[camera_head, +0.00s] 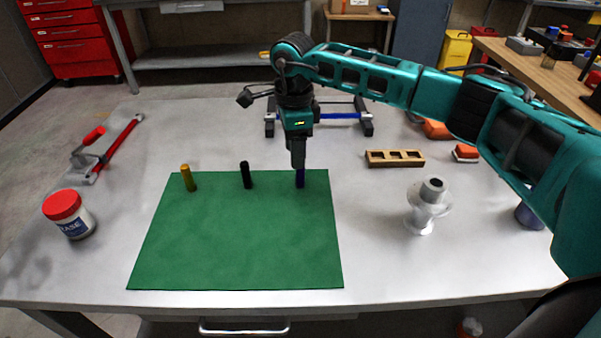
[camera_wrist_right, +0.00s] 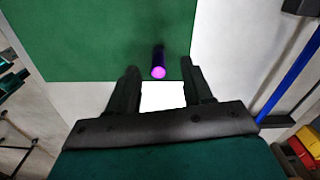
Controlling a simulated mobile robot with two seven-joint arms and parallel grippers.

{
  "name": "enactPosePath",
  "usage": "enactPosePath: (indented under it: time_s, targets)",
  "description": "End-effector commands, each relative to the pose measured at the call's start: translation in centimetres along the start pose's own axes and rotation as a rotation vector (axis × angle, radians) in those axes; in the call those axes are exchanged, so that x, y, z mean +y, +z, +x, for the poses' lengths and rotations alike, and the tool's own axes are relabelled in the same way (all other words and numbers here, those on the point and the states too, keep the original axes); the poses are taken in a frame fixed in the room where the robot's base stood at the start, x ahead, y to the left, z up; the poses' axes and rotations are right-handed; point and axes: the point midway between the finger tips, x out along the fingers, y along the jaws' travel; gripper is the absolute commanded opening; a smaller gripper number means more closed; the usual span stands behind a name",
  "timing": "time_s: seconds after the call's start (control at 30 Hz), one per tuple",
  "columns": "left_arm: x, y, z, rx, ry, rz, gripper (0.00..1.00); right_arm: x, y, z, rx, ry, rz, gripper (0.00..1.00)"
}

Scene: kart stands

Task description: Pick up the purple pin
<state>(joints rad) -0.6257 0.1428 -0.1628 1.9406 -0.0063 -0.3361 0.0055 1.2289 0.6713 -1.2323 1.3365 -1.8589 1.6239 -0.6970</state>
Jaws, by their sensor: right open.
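The purple pin (camera_head: 300,180) stands upright near the far right corner of the green mat (camera_head: 240,245). In the right wrist view the purple pin (camera_wrist_right: 159,66) shows its bright round top, lying between the lines of my two fingers and a little beyond their tips. My right gripper (camera_head: 298,165) points down right at the pin and hides its upper part in the head view. In the wrist view my right gripper (camera_wrist_right: 160,80) is open with nothing between its fingers. My left gripper is not in view.
A black pin (camera_head: 246,175) and a yellow pin (camera_head: 188,178) stand along the mat's far edge. A blue-barred stand (camera_head: 340,116) is behind my gripper. A wooden block (camera_head: 395,158) and a grey metal part (camera_head: 425,205) are to the right. A red-lidded jar (camera_head: 69,214) is at left.

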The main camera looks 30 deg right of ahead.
Motion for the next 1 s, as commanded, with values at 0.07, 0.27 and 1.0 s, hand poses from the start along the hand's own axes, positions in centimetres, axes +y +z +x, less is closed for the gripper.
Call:
enactPosePath:
  time_s: [0.07, 0.27, 1.0]
  targets:
    - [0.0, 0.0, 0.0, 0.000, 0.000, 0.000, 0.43, 0.0, 0.0, 0.6, 0.000, 0.001, 0.000, 0.51]
    - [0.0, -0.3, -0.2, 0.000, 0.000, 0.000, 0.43, 0.4, -0.9, 2.6, 0.002, 0.004, 0.002, 0.51]
    - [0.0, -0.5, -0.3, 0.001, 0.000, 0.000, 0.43, 0.4, -1.2, 5.8, -0.002, 0.001, 0.000, 0.29]
